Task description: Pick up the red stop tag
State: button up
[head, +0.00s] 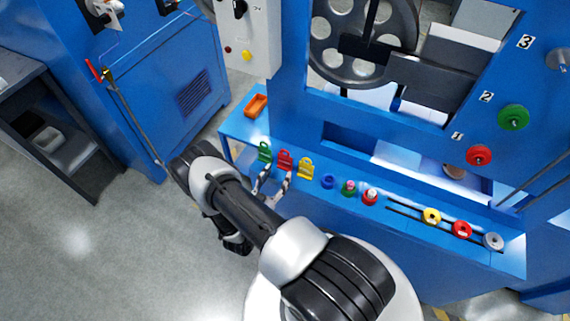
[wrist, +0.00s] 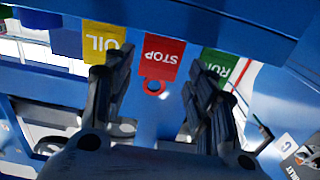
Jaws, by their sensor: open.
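The red stop tag (head: 285,159) stands on the blue ledge between a green tag (head: 265,152) and a yellow tag (head: 305,168). In the wrist view the red stop tag (wrist: 163,57) is upside down in the picture, with its ring toward me. The yellow OIL tag (wrist: 103,40) is to its left and the green RUN tag (wrist: 219,66) to its right. My gripper (head: 273,180) is open and empty just in front of the tags. In the wrist view its fingers (wrist: 162,80) lie either side of the red tag, apart from it.
A blue machine with a large wheel (head: 362,65) rises behind. Floor is clear at lower left.

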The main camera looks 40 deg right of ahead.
aim_at(285, 162)
jog(key=b+x, duration=0.2)
jog(key=x, duration=0.5)
jog(key=shift+w+d, duration=0.2)
jog(key=shift+c, duration=0.2)
jog(key=c, duration=0.7)
